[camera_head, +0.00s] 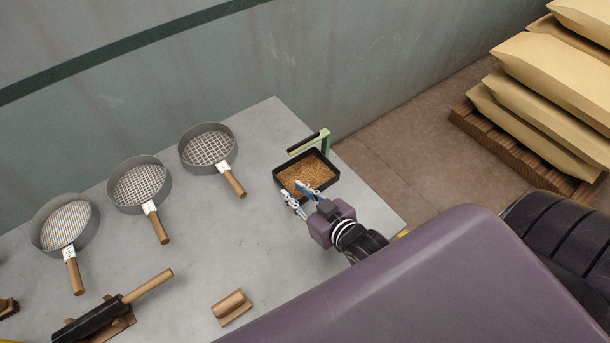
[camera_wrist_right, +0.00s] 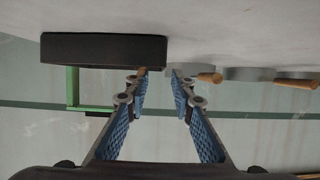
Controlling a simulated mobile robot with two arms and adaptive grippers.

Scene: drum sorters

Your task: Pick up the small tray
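The small tray (camera_head: 331,180) is dark, shallow and rectangular, and holds brown grain. It sits on the grey table near its right edge. In the wrist view, its dark side wall (camera_wrist_right: 105,48) shows at the upper left. My right gripper (camera_head: 297,191) is at the tray's near side, with its fingers spread and empty. In the wrist view, the open right gripper (camera_wrist_right: 160,76) has a clear gap between its blue-padded fingers, and the tray is mostly left of them. I cannot tell whether a finger touches the tray. My left gripper is not in view.
A green bracket with a black bar (camera_head: 326,143) stands behind the tray. Three round sieves (camera_head: 210,147) lie to the left. A wooden block (camera_head: 232,307) and a black scoop-like tool (camera_head: 92,322) are nearer. Stacked sacks (camera_head: 550,80) stand on a pallet at right.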

